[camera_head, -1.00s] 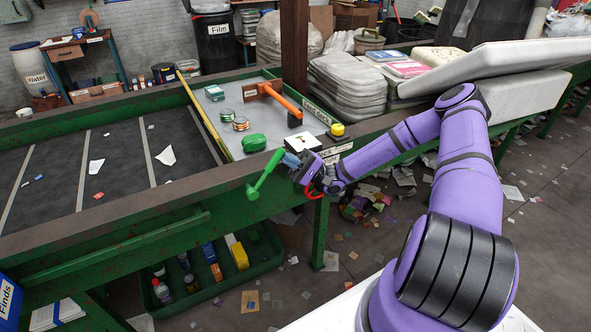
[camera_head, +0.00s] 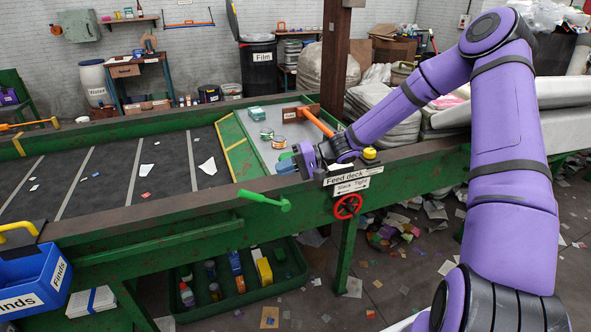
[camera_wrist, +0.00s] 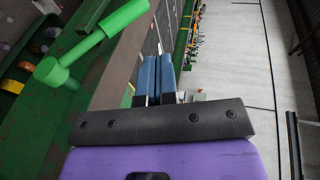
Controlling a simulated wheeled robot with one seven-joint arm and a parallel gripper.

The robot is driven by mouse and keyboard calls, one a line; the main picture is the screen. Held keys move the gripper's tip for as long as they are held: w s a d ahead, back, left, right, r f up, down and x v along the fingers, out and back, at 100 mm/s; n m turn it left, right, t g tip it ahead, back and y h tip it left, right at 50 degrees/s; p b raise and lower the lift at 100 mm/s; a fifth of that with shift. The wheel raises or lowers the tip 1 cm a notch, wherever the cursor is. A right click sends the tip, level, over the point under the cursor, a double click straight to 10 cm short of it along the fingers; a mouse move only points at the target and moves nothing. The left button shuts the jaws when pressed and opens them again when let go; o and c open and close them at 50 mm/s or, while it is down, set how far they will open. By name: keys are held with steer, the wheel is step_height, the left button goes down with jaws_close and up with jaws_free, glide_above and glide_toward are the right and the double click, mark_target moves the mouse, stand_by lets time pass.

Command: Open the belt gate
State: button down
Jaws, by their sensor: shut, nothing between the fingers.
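The green gate lever (camera_head: 262,198) is on the front side of the belt frame. Its round hub is at its right end and its handle points left, nearly level. It also shows in the wrist view (camera_wrist: 100,42). A green panel with yellow edges (camera_head: 238,147), which looks like the belt gate, lies between the dark belt (camera_head: 130,165) and the grey feed deck. My gripper (camera_head: 284,166) has blue fingers, shut and empty, above the deck's front edge. In the wrist view its fingers (camera_wrist: 157,76) are right of the lever and apart from it.
An orange-handled tool (camera_head: 317,122), tins (camera_head: 278,141) and a yellow button (camera_head: 369,153) are on or beside the deck. A red handwheel (camera_head: 347,206) sits below the deck labels. A green crate of bottles (camera_head: 240,285) is under the frame. A blue Finds bin (camera_head: 35,280) is at left.

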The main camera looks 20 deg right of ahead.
mark_target(246, 193)
steer(key=a+h, duration=0.1)
steer(key=a, duration=0.1)
steer(key=a+f+h, duration=0.1)
steer(key=a+h, duration=0.3)
steer(key=shift+a+f+n+g, duration=0.25)
steer(key=shift+f+n+g, duration=0.05)
steer(key=shift+n, duration=0.1)
steer(key=shift+a+f+h, duration=0.7)
steer(key=shift+a+h, duration=0.3)
steer(key=shift+a, duration=0.05)
steer(key=shift+a+f, duration=0.2)
steer(key=shift+f, duration=0.1)
steer(key=shift+a+f, duration=0.2)
steer(key=shift+a, duration=0.1)
steer(key=shift+s+a+f, duration=0.15)
steer(key=shift+s+a, duration=0.05)
steer(key=shift+s, duration=0.05)
steer(key=shift+d+r, duration=0.1)
steer(key=shift+r, duration=0.15)
steer(key=v, duration=1.4)
steer(key=shift+w+a+r, duration=0.2)
steer(key=shift+w+r, duration=0.1)
